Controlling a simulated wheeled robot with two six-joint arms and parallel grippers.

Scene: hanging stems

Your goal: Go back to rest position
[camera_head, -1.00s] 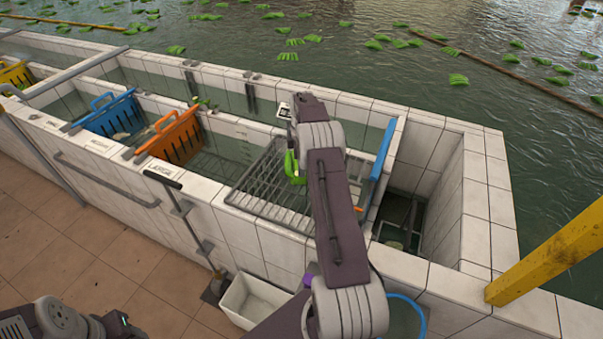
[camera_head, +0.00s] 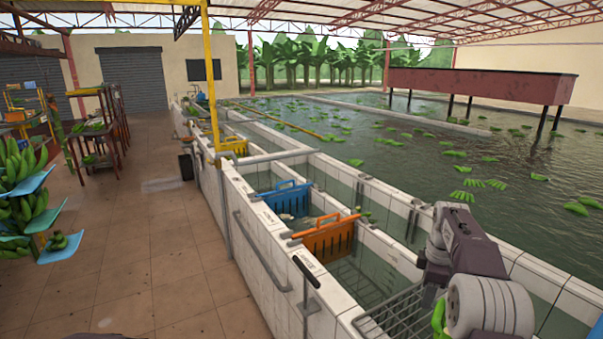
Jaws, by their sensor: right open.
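My right arm comes in at the lower right. Its wrist and right gripper (camera_head: 431,294) hang down over a wire rack (camera_head: 385,322) at the edge of the washing tanks. The arm's own links partly cover the gripper. The jaws are open, though the fingertips are hard to make out. A green piece (camera_head: 438,318), perhaps bananas, shows just below the gripper; I cannot tell whether it touches. My left gripper is out of view.
An orange basket (camera_head: 328,241) and a blue basket (camera_head: 284,200) stand in the white-tiled tanks. Banana bunches hang on a stem (camera_head: 24,185) at the left. A rail with a black-ended lever (camera_head: 306,271) runs along the tank wall. The tiled floor between is clear.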

